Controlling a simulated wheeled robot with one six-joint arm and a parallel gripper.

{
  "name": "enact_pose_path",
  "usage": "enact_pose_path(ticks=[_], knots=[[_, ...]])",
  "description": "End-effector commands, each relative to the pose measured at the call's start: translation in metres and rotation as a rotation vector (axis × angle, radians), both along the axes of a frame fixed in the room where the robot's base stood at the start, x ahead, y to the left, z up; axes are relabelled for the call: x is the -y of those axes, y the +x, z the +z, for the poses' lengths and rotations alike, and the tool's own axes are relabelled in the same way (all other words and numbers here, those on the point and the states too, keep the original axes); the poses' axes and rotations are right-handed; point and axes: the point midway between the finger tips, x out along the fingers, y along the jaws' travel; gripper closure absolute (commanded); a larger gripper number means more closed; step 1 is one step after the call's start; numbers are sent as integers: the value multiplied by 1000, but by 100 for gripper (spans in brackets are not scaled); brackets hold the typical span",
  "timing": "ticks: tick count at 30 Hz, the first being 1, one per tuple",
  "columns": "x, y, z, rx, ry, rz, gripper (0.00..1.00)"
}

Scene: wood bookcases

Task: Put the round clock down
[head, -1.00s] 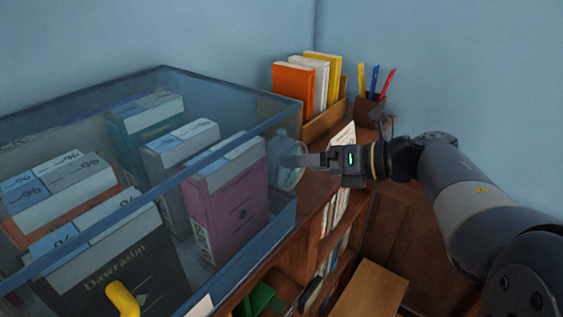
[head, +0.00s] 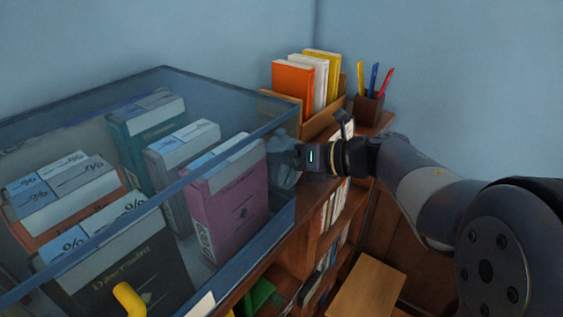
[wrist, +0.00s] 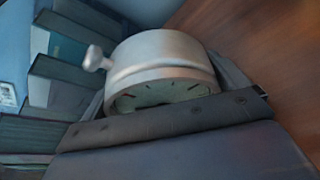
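The round clock has a pale metal case with a small knob on its side. In the wrist view the round clock (wrist: 163,55) sits between the two fingers, with part of its dial showing and the rest hidden behind the dark gripper body. In the head view the round clock (head: 281,160) shows only dimly through the end of the clear case. My gripper (head: 299,158) reaches in from the right beside that case, its fingers around the clock and apparently shut on it. I cannot tell whether the clock touches the wood beneath.
The clear case (head: 240,268) with several boxed books fills the left. Behind my gripper stand a wooden book holder (head: 324,122) with orange, white and yellow books and a pen cup (head: 368,108). Bookcase shelves (head: 290,263) lie below; a wooden stool-like top (head: 366,287) is lower right.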

Motion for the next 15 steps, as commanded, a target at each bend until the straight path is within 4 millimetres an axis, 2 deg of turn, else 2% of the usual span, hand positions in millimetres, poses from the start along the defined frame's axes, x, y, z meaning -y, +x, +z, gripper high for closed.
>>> enact_pose_path(ticks=[1,15], knots=[[0,0,0,0,0,0,10],[0,0,1,2,1,-1,46]])
